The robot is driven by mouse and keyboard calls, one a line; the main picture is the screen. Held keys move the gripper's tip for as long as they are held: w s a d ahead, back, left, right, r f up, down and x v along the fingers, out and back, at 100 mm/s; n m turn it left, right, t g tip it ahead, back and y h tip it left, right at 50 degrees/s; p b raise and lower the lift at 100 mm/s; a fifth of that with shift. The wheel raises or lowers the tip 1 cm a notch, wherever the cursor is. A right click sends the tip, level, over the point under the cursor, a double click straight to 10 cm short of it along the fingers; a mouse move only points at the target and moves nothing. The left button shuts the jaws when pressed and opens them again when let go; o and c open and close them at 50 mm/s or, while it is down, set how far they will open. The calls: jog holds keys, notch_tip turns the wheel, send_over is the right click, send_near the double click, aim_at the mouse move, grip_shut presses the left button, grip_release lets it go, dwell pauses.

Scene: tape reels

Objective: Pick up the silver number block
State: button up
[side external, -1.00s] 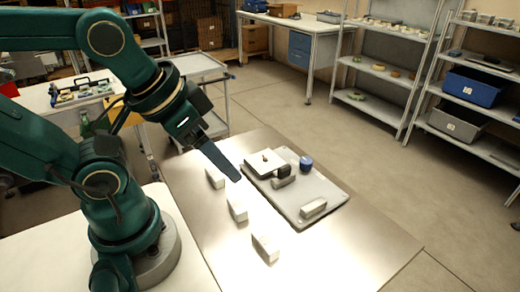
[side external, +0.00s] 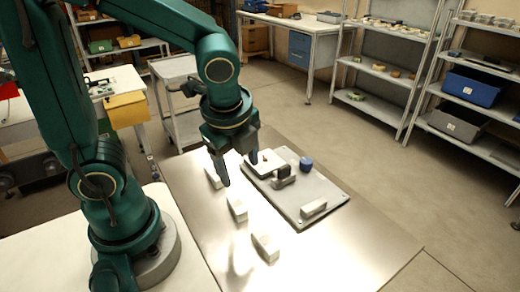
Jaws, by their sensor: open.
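My gripper (side external: 238,167) points down, open and empty, above the metal table between the pale blocks and the tray. A silver-grey block (side external: 314,208) lies near the front right edge of the grey tray (side external: 310,190). Another grey block (side external: 283,182) lies on the tray beside a small black block (side external: 284,170). Numbers are too small to read, so I cannot tell which is the silver number block.
A blue round item (side external: 306,163) stands at the tray's back edge. A white plate-like piece (side external: 264,160) on the tray is partly hidden by my gripper. The table's front right (side external: 350,250) is clear. Shelves and a trolley stand well behind.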

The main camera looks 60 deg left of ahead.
aim_at(237, 204)
jog(key=f+m, duration=0.1)
jog(key=f, duration=0.1)
jog(key=f+m+g, duration=0.1)
jog(key=f, duration=0.1)
jog(key=shift+d+f+m+g+y, duration=0.1)
jog(key=shift+d+m+g+y, duration=0.1)
jog(key=shift+m+g+y, duration=0.15)
jog(key=shift+s+f, duration=0.25)
jog(key=shift+f, duration=0.3)
jog(key=shift+x, duration=2.35)
grip_shut()
